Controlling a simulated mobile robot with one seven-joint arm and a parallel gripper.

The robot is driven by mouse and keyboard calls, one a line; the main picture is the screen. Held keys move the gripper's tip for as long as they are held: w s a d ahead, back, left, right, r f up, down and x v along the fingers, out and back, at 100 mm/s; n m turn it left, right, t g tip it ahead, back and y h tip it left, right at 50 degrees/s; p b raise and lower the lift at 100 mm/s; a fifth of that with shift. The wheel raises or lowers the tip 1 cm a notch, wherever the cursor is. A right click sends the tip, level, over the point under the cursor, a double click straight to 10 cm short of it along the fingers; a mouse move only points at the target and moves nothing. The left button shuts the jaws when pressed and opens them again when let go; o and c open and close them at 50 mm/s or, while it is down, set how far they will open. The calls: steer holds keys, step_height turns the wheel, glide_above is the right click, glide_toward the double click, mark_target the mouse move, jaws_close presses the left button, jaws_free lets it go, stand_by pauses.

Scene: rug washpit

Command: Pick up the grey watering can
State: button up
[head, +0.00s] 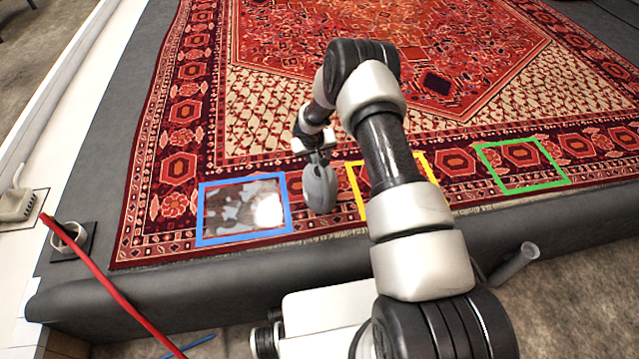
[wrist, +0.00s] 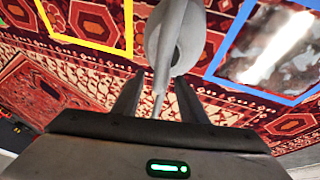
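The grey watering can (head: 321,188) is on the red patterned rug, between the blue and yellow frames in the head view. In the wrist view the can (wrist: 184,38) is at the top centre, with a thin grey part reaching down between my fingers. My gripper (wrist: 158,88) is open, its two dark fingers on either side of that thin part with visible gaps. In the head view my gripper is at the can's upper end, and my arm hides part of the rug nearby. Whether the can touches the rug is hard to tell.
A blue frame (head: 202,225) around a shiny wet-looking patch is left of the can. A yellow frame (head: 357,190), partly behind my arm, is to the right, and a green frame (head: 527,189) is farther right. A red pole or hose (head: 105,280) crosses the lower left.

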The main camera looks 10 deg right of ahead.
steer(key=shift+c, duration=0.3)
jaws_close()
steer(key=shift+a, duration=0.1)
stand_by(1.3)
steer(key=shift+w+r, duration=0.1)
